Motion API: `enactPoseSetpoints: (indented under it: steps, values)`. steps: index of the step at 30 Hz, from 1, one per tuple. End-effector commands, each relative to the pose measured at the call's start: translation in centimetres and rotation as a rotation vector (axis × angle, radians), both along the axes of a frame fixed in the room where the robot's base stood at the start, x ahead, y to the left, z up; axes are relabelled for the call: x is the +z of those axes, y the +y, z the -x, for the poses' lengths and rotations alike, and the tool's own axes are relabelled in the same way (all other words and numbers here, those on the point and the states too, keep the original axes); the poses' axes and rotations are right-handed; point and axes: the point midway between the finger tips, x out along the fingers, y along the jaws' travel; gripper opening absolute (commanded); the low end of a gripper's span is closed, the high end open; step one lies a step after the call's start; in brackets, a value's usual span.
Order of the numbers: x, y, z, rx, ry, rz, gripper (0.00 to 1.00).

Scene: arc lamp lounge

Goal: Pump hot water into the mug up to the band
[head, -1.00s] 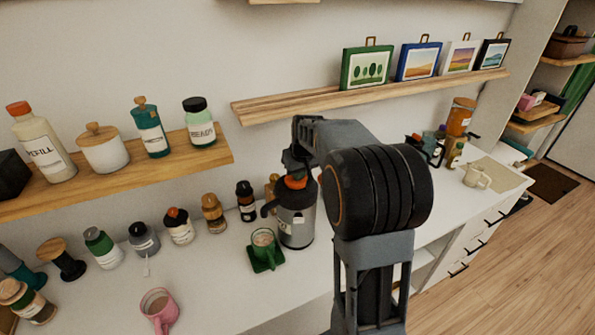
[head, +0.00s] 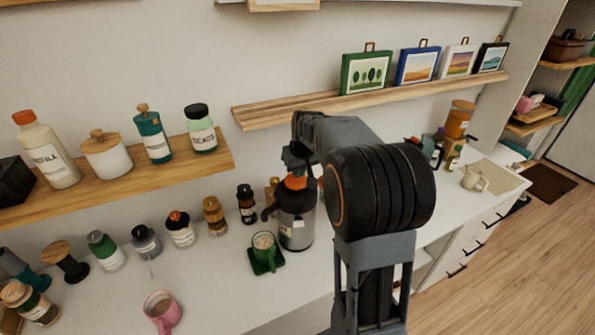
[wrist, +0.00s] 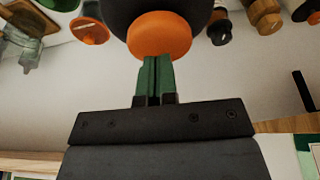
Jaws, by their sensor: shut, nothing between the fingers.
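A silver pump flask (head: 296,230) with a black top and an orange press knob (head: 296,183) stands on the white counter. The mug stands upright on a green square coaster (head: 277,261) and has pale contents; I cannot make out a band or the exact level. My gripper (head: 294,166) is over the knob, partly hidden by my arm. In the wrist view, its green fingers (wrist: 157,60) are together and empty, with tips at the orange knob (wrist: 160,35); I cannot tell whether they touch.
A pink mug (head: 162,312) stands at the front left. Several jars and bottles line the counter's back, including a dark bottle (head: 246,203) close to the flask. A wooden shelf (head: 215,165) hangs at left and a picture ledge (head: 270,112) behind my arm.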

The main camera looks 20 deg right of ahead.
Motion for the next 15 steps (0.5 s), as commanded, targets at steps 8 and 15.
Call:
enactPoseSetpoints:
  steps: [8, 15]
  values:
    - [5.6, 0.0, 1.4, 0.001, -0.010, 0.003, 0.00]
    - [9.0, 0.0, 2.5, 0.001, -0.007, 0.003, 0.00]
